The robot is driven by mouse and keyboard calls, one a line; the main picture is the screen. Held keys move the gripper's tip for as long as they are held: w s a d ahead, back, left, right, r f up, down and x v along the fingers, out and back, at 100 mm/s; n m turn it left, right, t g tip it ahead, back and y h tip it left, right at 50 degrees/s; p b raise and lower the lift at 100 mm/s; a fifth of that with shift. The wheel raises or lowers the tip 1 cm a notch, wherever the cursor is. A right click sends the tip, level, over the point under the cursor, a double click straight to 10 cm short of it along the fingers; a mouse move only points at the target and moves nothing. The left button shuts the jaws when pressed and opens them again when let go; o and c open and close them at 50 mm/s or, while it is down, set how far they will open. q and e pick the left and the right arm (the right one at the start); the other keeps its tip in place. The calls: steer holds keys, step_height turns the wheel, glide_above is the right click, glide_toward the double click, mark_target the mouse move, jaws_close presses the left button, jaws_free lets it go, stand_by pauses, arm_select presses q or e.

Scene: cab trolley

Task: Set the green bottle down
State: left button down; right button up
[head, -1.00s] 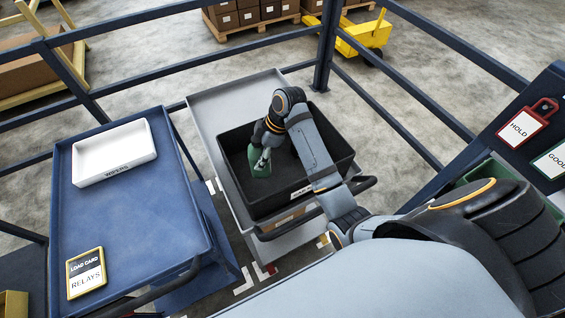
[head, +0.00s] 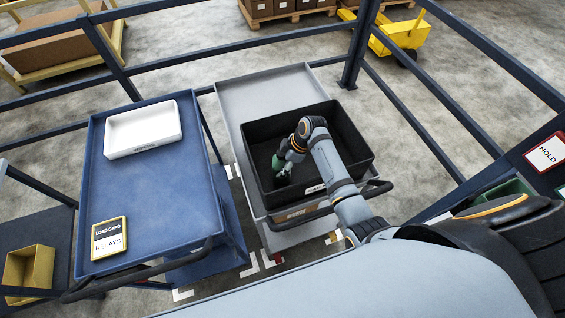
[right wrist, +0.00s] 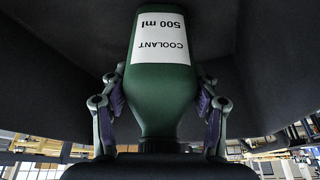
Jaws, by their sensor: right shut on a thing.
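The green bottle (right wrist: 165,85) has a white label reading COOLANT 500 ml, upside down in the right wrist view. My right gripper (right wrist: 160,108) is shut on it, with a finger on each side near its neck end. In the head view the right gripper (head: 285,166) is inside the black bin (head: 358,152), and only a small part of the bottle (head: 277,162) shows beside it. I cannot tell whether the bottle touches the bin floor. My left gripper is not in view.
The black bin stands on a grey trolley (head: 262,88). To its left, a blue trolley (head: 160,195) carries a white tray (head: 143,146) and a RELAYS load card (head: 109,238). Blue rails (head: 235,57) run behind. The bin's walls surround the gripper.

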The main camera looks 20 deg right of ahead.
steer(key=o, duration=1.7)
steer(key=shift+r, duration=0.1)
steer(key=b+v, duration=0.2)
steer(key=v, duration=1)
steer(key=shift+a, duration=0.1)
